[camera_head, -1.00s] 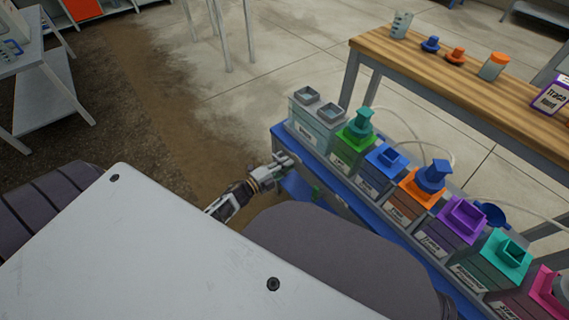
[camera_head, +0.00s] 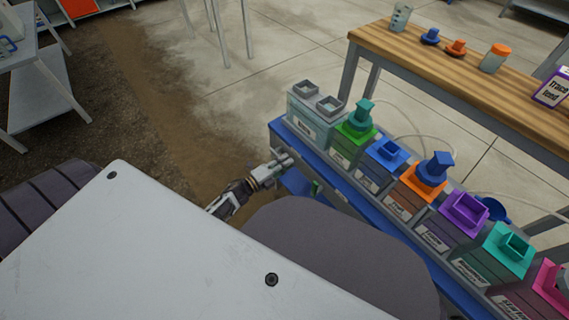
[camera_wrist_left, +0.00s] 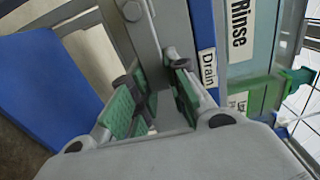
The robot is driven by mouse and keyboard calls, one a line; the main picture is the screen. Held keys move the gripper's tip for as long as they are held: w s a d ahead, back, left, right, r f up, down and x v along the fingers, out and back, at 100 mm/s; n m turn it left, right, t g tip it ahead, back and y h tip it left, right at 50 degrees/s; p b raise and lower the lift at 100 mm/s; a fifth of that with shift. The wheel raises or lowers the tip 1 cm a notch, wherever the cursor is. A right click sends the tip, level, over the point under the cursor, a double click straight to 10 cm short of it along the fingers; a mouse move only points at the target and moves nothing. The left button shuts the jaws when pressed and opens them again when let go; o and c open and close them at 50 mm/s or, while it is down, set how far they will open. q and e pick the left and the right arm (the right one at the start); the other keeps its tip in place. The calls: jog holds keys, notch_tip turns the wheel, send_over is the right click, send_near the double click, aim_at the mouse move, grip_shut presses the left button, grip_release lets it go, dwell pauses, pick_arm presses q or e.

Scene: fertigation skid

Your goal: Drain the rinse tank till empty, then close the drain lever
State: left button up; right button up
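The rinse tank (camera_head: 302,118) is a pale grey-blue box with two square openings on top, at the far left end of the row. Its "Rinse" label shows in the left wrist view, where the tank wall (camera_wrist_left: 264,45) is translucent; I cannot read a liquid level. A "Drain" label (camera_wrist_left: 208,69) is on the blue rail. A small dark lever-like part (camera_wrist_left: 178,63) sits beside it, at the tip of the right finger; contact is unclear. My left gripper (camera_head: 287,160) is at the rack's front, below the tank. Its green-padded fingers (camera_wrist_left: 158,88) are apart. My right gripper is out of view.
Several colour-lidded tanks, such as the green-lidded one (camera_head: 345,152), continue right along the blue rack (camera_head: 342,188). A wooden bench (camera_head: 450,85) with cups and bottles stands behind. A grey table (camera_head: 45,95) is at left. Floor left of the rack is clear.

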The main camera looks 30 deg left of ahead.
pick_arm(q)
jog(key=o, duration=0.5)
jog(key=shift+c, duration=0.2)
jog(key=v, duration=1.2)
jog(key=shift+f, duration=0.1)
dwell(0.3)
